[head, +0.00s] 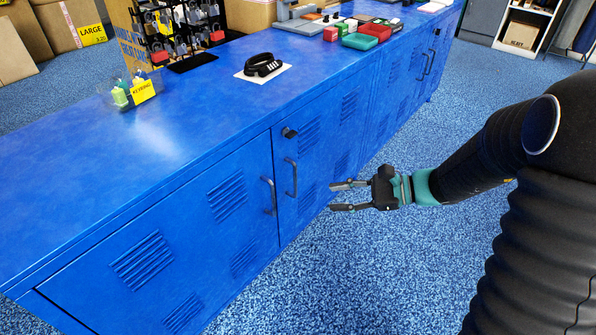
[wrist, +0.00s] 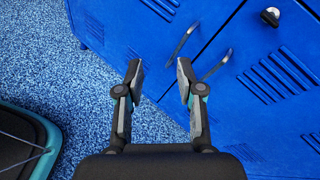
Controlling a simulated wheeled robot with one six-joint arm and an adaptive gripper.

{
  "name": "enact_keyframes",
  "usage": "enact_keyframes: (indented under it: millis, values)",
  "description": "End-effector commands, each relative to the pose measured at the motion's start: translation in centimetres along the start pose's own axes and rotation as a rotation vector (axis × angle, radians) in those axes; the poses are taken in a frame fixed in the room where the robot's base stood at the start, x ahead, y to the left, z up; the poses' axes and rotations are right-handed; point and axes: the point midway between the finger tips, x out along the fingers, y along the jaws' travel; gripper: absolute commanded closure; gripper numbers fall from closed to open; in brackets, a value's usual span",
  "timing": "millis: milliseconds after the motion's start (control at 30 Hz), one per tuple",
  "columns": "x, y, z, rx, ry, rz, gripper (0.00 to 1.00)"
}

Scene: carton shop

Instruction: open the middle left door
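A long blue metal cabinet carries several flat, shut doors with louvred slots. In the head view, a near-left door (head: 185,215) has a bar handle (head: 268,196) at its right edge. The door to its right (head: 325,140) has a bar handle (head: 291,177) at its left edge and a dark knob (head: 289,132) above. I cannot tell which one the task calls middle left. My gripper (head: 333,197) is open and empty, in front of the right door and apart from it. In the wrist view, both handles (wrist: 183,42) (wrist: 218,65) lie beyond my open fingers (wrist: 159,67).
Farther along, two more handles (head: 427,64) sit close together on shut doors. The cabinet top holds a black coiled item on a white sheet (head: 262,70), a keyring display (head: 135,90) and coloured boxes (head: 367,36). The blue carpet (head: 440,130) before the cabinet is clear.

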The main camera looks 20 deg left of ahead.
Motion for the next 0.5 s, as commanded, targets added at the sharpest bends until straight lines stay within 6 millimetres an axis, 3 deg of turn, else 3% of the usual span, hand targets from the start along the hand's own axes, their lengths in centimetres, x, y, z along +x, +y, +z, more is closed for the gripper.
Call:
enact_keyframes:
  millis: [33, 300, 500]
  values:
    - [0.8, -0.8, -1.7, 0.065, -0.041, -0.040, 0.63]
    - [2.9, -4.8, -8.8, 0.332, -0.207, -0.262, 0.63]
    - [3.3, -5.8, -12.0, 0.423, -0.258, -0.353, 0.63]
